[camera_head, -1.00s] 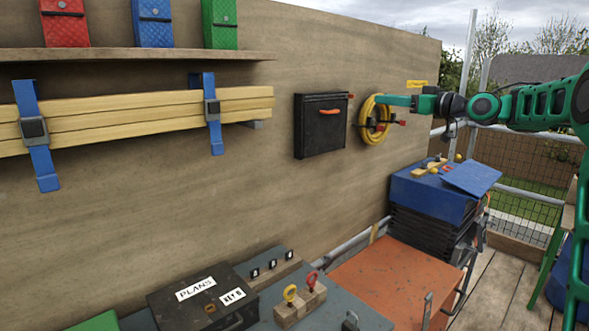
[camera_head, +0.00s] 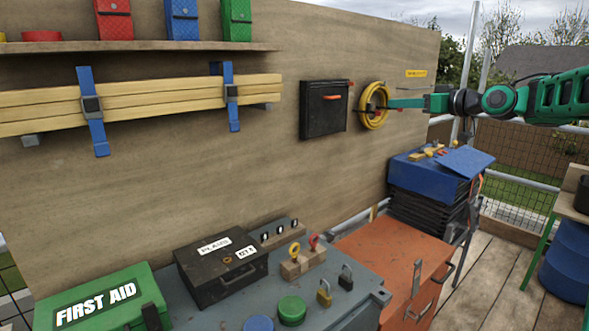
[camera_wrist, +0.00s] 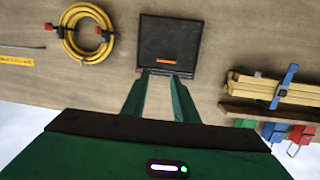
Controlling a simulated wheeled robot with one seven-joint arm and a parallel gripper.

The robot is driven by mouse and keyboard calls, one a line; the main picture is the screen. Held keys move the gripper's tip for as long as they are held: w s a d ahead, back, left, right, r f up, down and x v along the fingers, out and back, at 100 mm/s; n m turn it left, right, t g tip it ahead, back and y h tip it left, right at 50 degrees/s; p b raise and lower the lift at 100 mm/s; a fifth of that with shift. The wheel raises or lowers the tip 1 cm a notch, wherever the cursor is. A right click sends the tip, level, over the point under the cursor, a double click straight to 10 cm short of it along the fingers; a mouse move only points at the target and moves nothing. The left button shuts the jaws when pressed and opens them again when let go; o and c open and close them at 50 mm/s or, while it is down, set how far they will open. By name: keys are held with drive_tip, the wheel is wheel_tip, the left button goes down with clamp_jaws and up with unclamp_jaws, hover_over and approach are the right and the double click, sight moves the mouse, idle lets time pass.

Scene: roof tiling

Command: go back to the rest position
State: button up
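My gripper (camera_head: 392,104) reaches in from the right in the head view, with its green fingers in line with the right side of the coiled yellow hose (camera_head: 373,112). In the wrist view, the two green fingers of my gripper (camera_wrist: 158,78) are apart with nothing between them. They point toward the wooden wall, just below the black wall box (camera_wrist: 168,45). The yellow hose (camera_wrist: 86,10) hangs to the left there, clear of the fingers. I cannot tell the exact gap to the wall.
A shelf (camera_head: 150,49) with coloured pouches and strapped yellow battens (camera_head: 165,97) are on the wall at left. Below stand a green first aid box (camera_head: 100,298), a black plans box (camera_head: 222,268) and an orange chest (camera_head: 400,255). A blue-covered stack (camera_head: 425,180) stands below my arm.

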drive_tip(key=s+d+f+m+g+h, duration=0.3)
drive_tip(key=s+d+f+h, duration=0.1)
drive_tip(key=s+f, duration=0.6)
drive_tip(key=s+d+f+m+g+h, duration=0.35)
drive_tip(key=s+f, duration=0.35)
drive_tip(key=s, duration=0.4)
drive_tip(key=s+f+m+g, duration=0.2)
drive_tip(key=s+f, duration=0.2)
drive_tip(key=s, duration=0.7)
drive_tip(key=s+d+f+m+g+h, duration=0.1)
drive_tip(key=s+f, duration=0.4)
drive_tip(key=s, duration=0.7)
drive_tip(key=s+d+f+m+g, duration=0.1)
drive_tip(key=s+f+m+g, duration=0.2)
drive_tip(key=s, duration=0.8)
wheel_tip(320, 180, down, 2)
drive_tip(key=shift+s+f+g+h, duration=0.1)
drive_tip(key=shift+s+g+h, duration=0.1)
drive_tip(key=shift+g+h, duration=0.25)
drive_tip(key=shift+m, duration=0.25)
drive_tip(key=shift+w+f, duration=0.25)
drive_tip(key=shift+w, duration=0.4)
drive_tip(key=shift+s, duration=0.1)
